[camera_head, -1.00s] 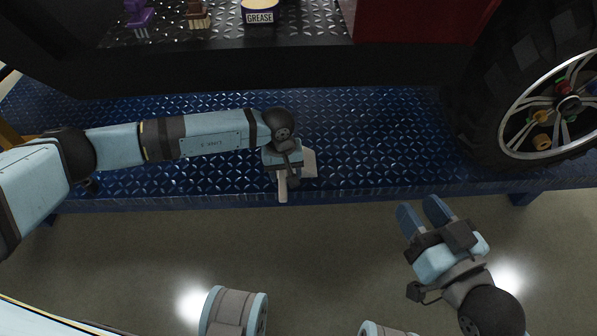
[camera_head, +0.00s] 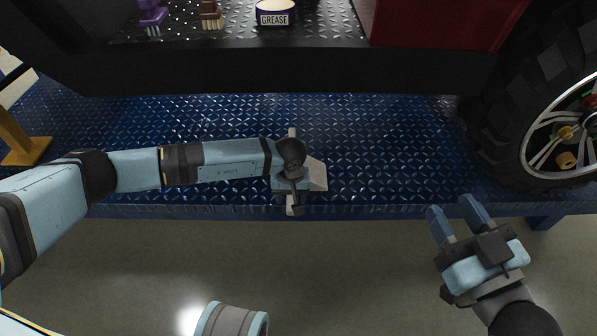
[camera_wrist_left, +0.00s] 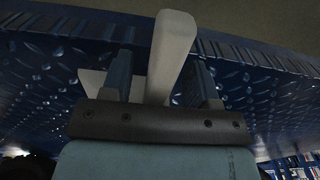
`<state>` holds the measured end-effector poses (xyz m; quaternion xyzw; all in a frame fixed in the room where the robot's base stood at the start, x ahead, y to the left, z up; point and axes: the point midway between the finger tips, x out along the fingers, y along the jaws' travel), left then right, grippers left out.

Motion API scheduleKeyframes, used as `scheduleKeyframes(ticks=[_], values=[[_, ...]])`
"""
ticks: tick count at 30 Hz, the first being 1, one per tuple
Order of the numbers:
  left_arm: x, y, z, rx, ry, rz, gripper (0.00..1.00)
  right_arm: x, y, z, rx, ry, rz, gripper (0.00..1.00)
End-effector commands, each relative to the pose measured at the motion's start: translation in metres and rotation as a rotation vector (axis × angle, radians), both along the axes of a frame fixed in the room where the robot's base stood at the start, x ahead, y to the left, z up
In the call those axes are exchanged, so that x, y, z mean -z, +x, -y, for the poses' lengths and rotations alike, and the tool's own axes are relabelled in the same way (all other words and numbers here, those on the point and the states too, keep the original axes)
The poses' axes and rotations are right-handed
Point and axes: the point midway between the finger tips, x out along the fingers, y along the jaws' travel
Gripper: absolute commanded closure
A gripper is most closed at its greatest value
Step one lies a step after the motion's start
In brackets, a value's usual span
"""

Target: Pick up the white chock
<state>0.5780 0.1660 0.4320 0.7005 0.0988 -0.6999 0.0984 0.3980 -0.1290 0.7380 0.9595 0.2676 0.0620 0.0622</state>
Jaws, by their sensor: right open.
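The white chock (camera_head: 318,174) stands on the blue tread-plate platform near its front edge, partly hidden under my left wrist. A pale bar of it shows behind and in front of the wrist. In the left wrist view, this white bar (camera_wrist_left: 172,45) rises between the two fingers of my left gripper (camera_wrist_left: 162,72). In the head view those fingertips are hidden. My right gripper (camera_head: 452,207) is open and empty, beyond the platform's front edge at right.
A large tyre and wheel (camera_head: 562,130) stand at the right of the blue platform (camera_head: 400,140). A dark beam (camera_head: 300,72) runs behind; a grease tin (camera_head: 275,12) and brushes lie beyond it. A yellow stand (camera_head: 28,150) is at left.

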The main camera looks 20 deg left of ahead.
Motion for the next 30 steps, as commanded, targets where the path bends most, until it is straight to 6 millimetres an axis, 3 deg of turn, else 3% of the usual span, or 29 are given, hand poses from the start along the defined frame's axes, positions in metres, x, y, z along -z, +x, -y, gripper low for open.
scheduleKeyframes(ticks=[1, 7, 20, 30], values=[[0.000, 0.000, 0.000, 0.000, 0.000, 0.000, 0.56, 0.000, 0.000, 0.000, 0.000, 0.001, -0.001, 0.57], [0.000, 0.000, 0.000, 0.000, 0.000, 0.000, 1.00, 0.001, -0.001, 0.000, -0.001, 0.002, -0.005, 0.57], [-0.006, 0.001, 0.000, 0.000, -0.001, 0.002, 1.00, -0.001, -0.001, -0.001, -0.002, 0.007, -0.014, 0.57], [-0.043, 0.001, 0.000, 0.001, -0.001, 0.003, 1.00, -0.003, -0.008, -0.005, -0.010, 0.065, -0.124, 0.57]])
